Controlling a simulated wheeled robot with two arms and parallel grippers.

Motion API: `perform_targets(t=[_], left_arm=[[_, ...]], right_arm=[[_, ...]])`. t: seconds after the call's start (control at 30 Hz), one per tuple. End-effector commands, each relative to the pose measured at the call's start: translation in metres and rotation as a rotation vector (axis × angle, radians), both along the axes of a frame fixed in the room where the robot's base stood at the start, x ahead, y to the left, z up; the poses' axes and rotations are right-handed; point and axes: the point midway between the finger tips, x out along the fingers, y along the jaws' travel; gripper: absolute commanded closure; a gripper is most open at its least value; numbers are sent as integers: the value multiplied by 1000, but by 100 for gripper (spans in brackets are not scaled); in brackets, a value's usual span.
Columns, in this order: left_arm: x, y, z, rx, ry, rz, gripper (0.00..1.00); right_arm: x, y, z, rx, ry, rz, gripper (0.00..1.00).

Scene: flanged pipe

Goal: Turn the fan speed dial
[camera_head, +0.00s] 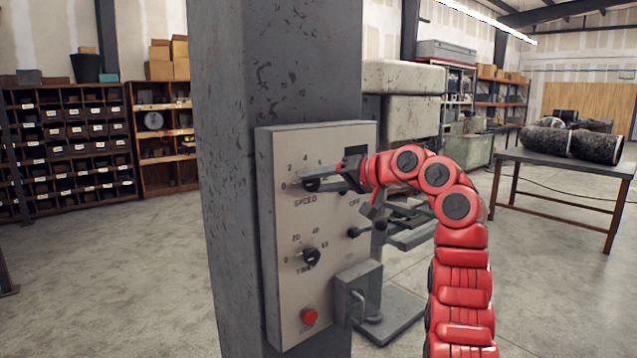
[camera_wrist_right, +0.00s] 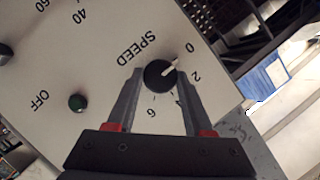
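The speed dial (camera_wrist_right: 159,75) is a round black knob with a pale pointer mark, set on a grey control panel (camera_head: 283,225). Its pointer lies between 0 and 2 in the right wrist view. My right gripper (camera_wrist_right: 158,80) has its two grey fingers on either side of the knob, very close to it. I cannot tell whether they press on it. In the head view my right gripper (camera_head: 318,178) reaches the dial from the right and partly covers it. My left gripper is not in view.
The panel is fixed to a worn grey column. Below are a time dial (camera_head: 311,257), a red button (camera_head: 310,316) and a small grey box (camera_head: 358,296). A table (camera_head: 565,174) with black rolls stands at right.

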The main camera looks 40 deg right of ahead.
Motion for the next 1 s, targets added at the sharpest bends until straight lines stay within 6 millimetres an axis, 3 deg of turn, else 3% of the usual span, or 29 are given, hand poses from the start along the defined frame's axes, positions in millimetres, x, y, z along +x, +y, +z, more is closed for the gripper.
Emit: perform_targets(t=[0.03, 0.17, 0.57, 0.77, 1.0], left_arm=[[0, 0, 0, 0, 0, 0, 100], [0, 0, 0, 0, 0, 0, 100], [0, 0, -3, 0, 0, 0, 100], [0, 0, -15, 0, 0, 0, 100], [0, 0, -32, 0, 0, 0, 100]], right_arm=[[0, 0, -1, 0, 2, 2, 41], [0, 0, -1, 0, 1, 1, 19], [-7, -3, 1, 0, 0, 0, 19], [-42, -18, 9, 0, -1, -4, 19], [-101, -39, 28, 1, -3, -3, 19]])
